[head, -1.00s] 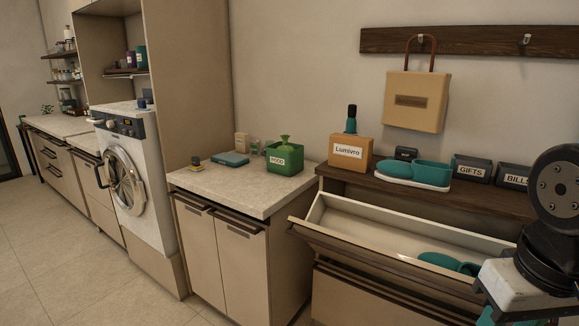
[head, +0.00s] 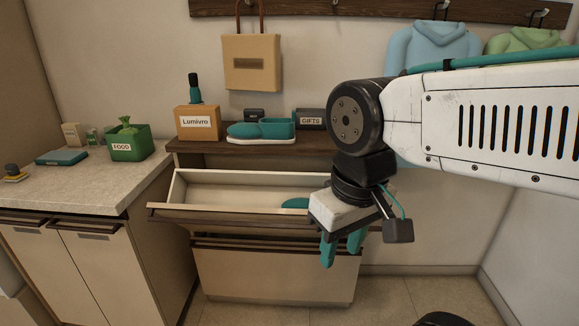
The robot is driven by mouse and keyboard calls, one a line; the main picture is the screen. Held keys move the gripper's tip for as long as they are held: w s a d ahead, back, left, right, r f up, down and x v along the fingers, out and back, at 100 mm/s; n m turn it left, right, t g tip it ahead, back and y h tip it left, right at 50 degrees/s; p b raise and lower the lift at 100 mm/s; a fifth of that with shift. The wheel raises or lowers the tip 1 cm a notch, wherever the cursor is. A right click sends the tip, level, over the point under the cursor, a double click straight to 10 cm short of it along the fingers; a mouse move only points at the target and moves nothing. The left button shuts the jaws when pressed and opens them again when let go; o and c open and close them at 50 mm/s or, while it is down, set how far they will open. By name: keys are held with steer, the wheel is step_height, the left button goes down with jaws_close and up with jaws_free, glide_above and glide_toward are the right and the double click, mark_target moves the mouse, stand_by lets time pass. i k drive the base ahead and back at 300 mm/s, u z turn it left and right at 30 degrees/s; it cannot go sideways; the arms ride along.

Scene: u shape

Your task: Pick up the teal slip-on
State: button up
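A teal slip-on (head: 262,130) with a white sole lies on top of the dark wooden cabinet, toe to the left. A second teal piece (head: 296,203) shows inside the pulled-out, pale-lined compartment (head: 225,192) of that cabinet, at its right end. It is mostly hidden behind my gripper, so its full shape cannot be seen. My gripper (head: 341,262) hangs in front of the right end of the open compartment, pointing down. Its two teal fingers are apart, with nothing seen between them.
On the cabinet top stand an orange Lumivro box (head: 197,123), a small dark box (head: 254,115) and a GIFTS box (head: 311,119). A worktop (head: 75,190) at left holds a green FOOD bin (head: 128,143). A bag (head: 252,63) and hoodies (head: 432,60) hang above.

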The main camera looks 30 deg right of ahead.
mark_target(269, 130)
steer(key=z, duration=0.15)
steer(key=i, duration=1.2)
steer(key=z, duration=0.6)
